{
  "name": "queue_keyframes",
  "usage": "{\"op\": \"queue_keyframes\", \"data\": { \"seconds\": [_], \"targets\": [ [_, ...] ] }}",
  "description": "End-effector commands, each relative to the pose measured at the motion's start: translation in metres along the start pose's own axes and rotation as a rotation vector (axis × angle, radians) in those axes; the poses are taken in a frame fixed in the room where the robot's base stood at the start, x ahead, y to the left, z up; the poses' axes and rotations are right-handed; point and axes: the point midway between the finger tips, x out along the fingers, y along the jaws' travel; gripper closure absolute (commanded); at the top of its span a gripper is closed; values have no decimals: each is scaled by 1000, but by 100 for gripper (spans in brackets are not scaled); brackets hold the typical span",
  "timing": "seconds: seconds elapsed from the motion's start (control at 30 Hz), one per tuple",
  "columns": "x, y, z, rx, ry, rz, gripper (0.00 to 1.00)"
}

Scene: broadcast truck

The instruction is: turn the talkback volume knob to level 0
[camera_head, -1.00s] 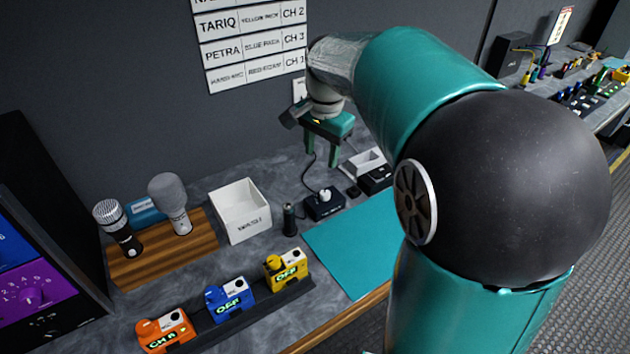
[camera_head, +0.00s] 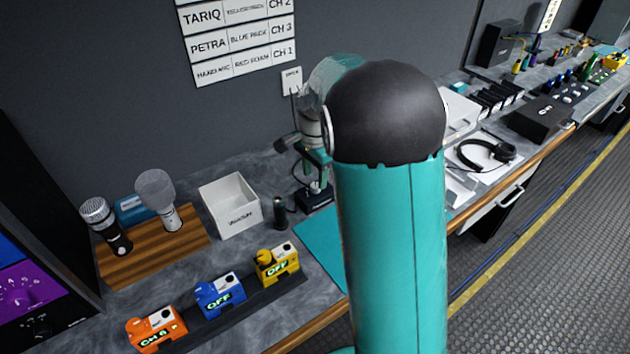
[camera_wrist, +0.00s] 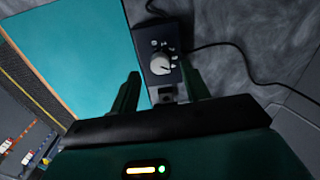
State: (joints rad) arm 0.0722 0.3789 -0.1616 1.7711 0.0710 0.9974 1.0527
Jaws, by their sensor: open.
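The talkback box is a small black unit (camera_wrist: 152,32) with a pale round knob (camera_wrist: 161,64) on its face, seen in the wrist view just beyond my fingers. My gripper (camera_wrist: 162,82) is open, one finger on each side of the knob's line and nothing between them. I cannot tell whether the fingers reach as far as the knob. Any level marks around the knob are too small to read. In the head view the black box (camera_head: 314,197) shows below my gripper (camera_head: 312,170), and my arm hides much of that area; the knob is hard to make out there.
A teal mat (camera_head: 322,240) lies beside the box. A white bin (camera_head: 229,207), a dark cylinder (camera_head: 280,212), microphones (camera_head: 157,196) on a wooden board and coloured packs (camera_head: 220,296) stand to the left. Headphones (camera_head: 486,153) lie at right. A cable (camera_wrist: 225,46) runs from the box.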

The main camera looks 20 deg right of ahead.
Motion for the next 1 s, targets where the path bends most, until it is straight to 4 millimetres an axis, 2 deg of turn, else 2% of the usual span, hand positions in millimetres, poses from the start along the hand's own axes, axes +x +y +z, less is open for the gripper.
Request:
{"op": "queue_keyframes", "data": {
  "seconds": [0.1,0.2,0.53,0.77,1.0],
  "targets": [
    [18,0,-1,0,-1,2,53],
    [26,0,-1,0,-1,1,53],
    [30,0,-1,0,0,-1,53],
    [29,0,-1,0,0,0,98],
    [29,0,-1,-12,0,0,98]
  ]
}}
